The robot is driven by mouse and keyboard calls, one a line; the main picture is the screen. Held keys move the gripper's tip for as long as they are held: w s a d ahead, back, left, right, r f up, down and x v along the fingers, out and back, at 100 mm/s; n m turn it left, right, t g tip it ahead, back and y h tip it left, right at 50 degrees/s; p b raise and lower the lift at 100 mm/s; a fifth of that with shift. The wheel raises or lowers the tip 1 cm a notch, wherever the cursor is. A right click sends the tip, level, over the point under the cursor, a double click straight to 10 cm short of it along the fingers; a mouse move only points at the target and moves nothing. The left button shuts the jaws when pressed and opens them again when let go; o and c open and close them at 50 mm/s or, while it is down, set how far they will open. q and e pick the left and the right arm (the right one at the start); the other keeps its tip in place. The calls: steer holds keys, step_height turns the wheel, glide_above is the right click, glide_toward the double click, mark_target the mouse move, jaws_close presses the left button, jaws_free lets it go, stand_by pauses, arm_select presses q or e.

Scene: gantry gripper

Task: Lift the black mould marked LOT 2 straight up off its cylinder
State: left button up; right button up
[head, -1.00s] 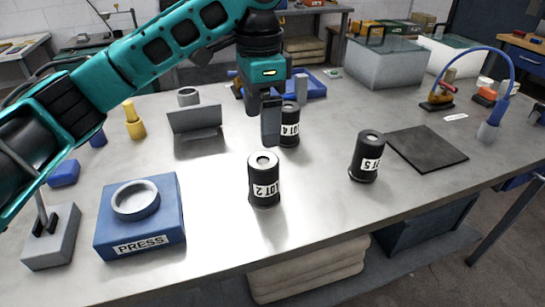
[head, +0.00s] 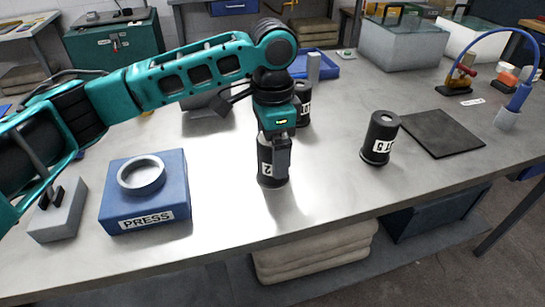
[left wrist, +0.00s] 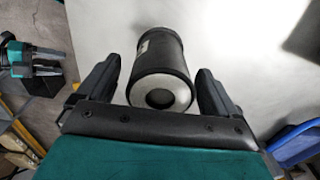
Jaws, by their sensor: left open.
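The black mould marked LOT 2 (head: 266,172) stands upright on the metal table, its label partly hidden by my left gripper (head: 274,150). In the left wrist view the mould (left wrist: 160,68) lies between the two fingers of the left gripper (left wrist: 162,95). The fingers are open, with a gap on each side of it. A pale round top with a dark centre shows at the mould's near end. Whether the cylinder inside is separate cannot be seen.
Another black mould (head: 304,108) stands close behind the left gripper. The LOT 5 mould (head: 379,140) stands to the right, beside a dark mat (head: 443,134). A blue press block (head: 145,190) with a pale ring is at left.

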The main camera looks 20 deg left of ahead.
arm_select(q)
steer(key=shift+f, duration=0.45)
steer(key=c, duration=1.1)
